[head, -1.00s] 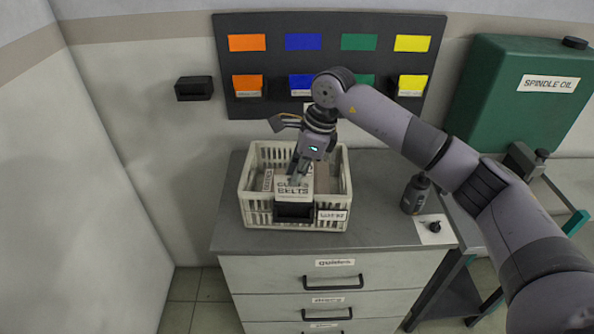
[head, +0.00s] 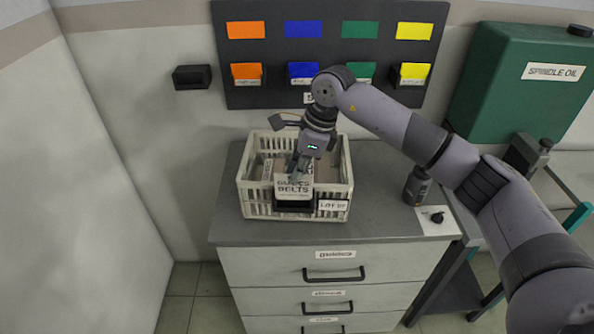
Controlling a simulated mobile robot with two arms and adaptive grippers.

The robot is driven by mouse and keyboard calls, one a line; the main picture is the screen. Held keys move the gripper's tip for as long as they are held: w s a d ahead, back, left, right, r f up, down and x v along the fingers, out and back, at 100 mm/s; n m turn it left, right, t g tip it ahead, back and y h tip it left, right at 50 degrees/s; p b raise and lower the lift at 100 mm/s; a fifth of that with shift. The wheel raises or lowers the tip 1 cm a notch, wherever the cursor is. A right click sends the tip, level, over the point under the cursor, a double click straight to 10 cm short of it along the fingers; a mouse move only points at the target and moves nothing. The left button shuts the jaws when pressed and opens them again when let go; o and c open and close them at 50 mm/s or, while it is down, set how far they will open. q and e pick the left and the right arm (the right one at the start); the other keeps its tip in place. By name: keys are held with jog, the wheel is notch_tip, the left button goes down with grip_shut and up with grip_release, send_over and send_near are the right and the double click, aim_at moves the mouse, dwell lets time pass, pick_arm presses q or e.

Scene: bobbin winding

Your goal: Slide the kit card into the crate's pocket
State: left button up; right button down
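The kit card (head: 293,187) is a white card printed with "GUIDES" and "BELTS", upright at the front of the crate. My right gripper (head: 297,173) points down from above the crate, shut on the card's upper part. The pale slatted crate (head: 256,207) stands on the cabinet top. Its black pocket (head: 293,206) is on the front wall, directly below the card's printed face. The card's lower edge meets the pocket's upper part; I cannot tell how far it is inside. My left gripper is not in view.
The crate holds boxes, partly hidden by my arm. A "LOT" label (head: 333,205) is beside the pocket. A dark bottle (head: 416,186) and a small black knob on a white card (head: 436,217) stand to the right.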

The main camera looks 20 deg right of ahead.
jog(key=shift+f+b, duration=1.15)
jog(key=shift+f, duration=0.3)
jog(key=shift+f, duration=0.1)
jog(key=shift+f+b, duration=0.3)
jog(key=shift+b, duration=0.2)
jog(key=c, duration=1.7)
grip_release()
jog(key=shift+r, duration=0.1)
jog(key=v, duration=1.2)
